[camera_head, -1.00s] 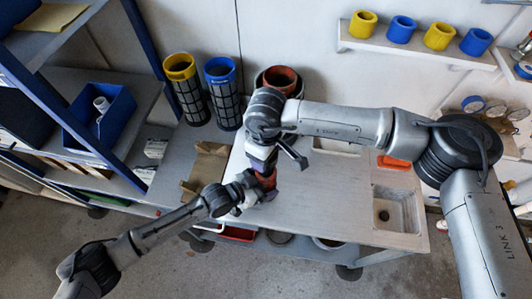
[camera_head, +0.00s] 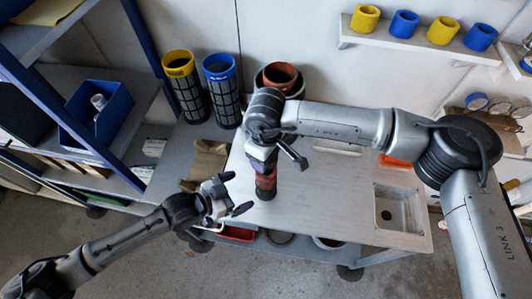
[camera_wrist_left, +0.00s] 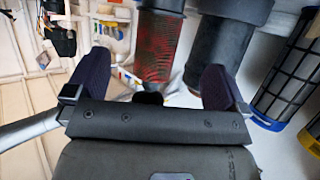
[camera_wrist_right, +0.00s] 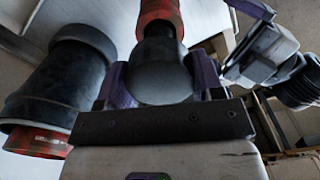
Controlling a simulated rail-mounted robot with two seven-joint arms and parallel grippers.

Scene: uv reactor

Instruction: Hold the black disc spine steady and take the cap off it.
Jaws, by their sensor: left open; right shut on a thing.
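An upright column, which I take for the black disc spine (camera_head: 266,190), stands on the pale bench under my right gripper. It has a red mesh part above a black lower part. The red part also shows in the left wrist view (camera_wrist_left: 155,45). My right gripper (camera_head: 265,165) is shut on a dark rounded piece (camera_wrist_right: 160,78) at the column's top. I cannot tell whether that piece is the cap. My left gripper (camera_head: 236,193) is open and empty, left of the column and apart from it. Its two fingers (camera_wrist_left: 155,85) show spread.
A yellow-topped cartridge (camera_head: 187,92) and a blue-topped one (camera_head: 222,95) stand back left. An open brown box (camera_head: 205,163) lies left of the bench top (camera_head: 330,190). A grey basin (camera_head: 400,212) sits at right.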

